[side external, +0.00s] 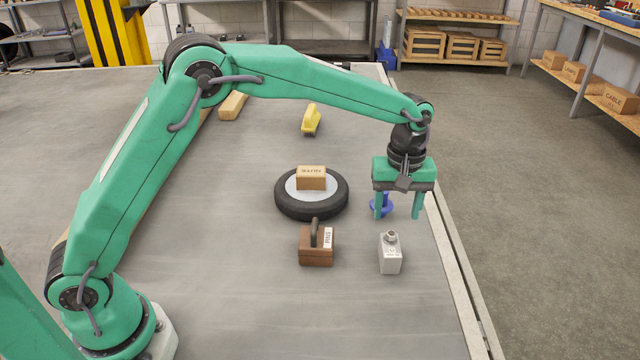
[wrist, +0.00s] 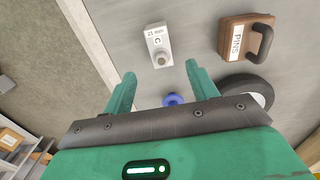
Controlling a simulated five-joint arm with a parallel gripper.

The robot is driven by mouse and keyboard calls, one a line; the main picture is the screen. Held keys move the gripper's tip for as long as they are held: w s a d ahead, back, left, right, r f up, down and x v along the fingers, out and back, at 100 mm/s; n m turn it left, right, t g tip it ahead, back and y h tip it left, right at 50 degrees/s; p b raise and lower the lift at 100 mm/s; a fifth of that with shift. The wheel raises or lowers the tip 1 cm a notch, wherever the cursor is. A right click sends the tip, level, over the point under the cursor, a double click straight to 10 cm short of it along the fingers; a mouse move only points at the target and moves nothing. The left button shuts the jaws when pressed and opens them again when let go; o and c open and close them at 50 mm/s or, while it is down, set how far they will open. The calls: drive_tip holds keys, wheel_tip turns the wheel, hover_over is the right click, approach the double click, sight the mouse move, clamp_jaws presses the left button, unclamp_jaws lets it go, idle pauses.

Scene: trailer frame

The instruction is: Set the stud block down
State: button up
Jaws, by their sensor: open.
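The stud block appears to be the pale grey block (side external: 390,258) with a round metal stud on top. It stands upright on the grey deck (side external: 250,320), in front of my gripper. In the wrist view the same block (wrist: 156,40) shows a label with "mm" and "C", just beyond the fingertips. My gripper (side external: 398,208) points down with its fingers apart and nothing between them. It hangs behind the block, apart from it. The wrist view shows both fingers (wrist: 160,74) spread, with the block clear of them.
A blue round item (side external: 382,208) is partly hidden behind a finger. A brown PINS case (side external: 316,252) with a handle stands left of the block. Behind it lies a black tyre (side external: 285,207) with a cardboard box (side external: 311,178) on it. A yellow item (side external: 311,119) lies farther back. The deck edge (side external: 455,255) is at right.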

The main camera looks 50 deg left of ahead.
drive_tip(key=shift+r, duration=0.1)
idle(0.5)
drive_tip(key=s+a+r+m+t, duration=0.3)
drive_tip(key=s+a+r+m, duration=0.1)
drive_tip(key=s+a+r, duration=0.8)
drive_tip(key=s+a+m+t, duration=0.1)
drive_tip(key=s+a+m, duration=0.1)
drive_tip(key=s, duration=0.6)
drive_tip(key=s+a+m+t, duration=0.1)
drive_tip(key=s+a+m, duration=0.2)
drive_tip(key=s, duration=0.6)
drive_tip(key=shift+a+f+t, duration=0.25)
drive_tip(key=shift+a+t, duration=0.05)
drive_tip(key=shift+a, duration=0.05)
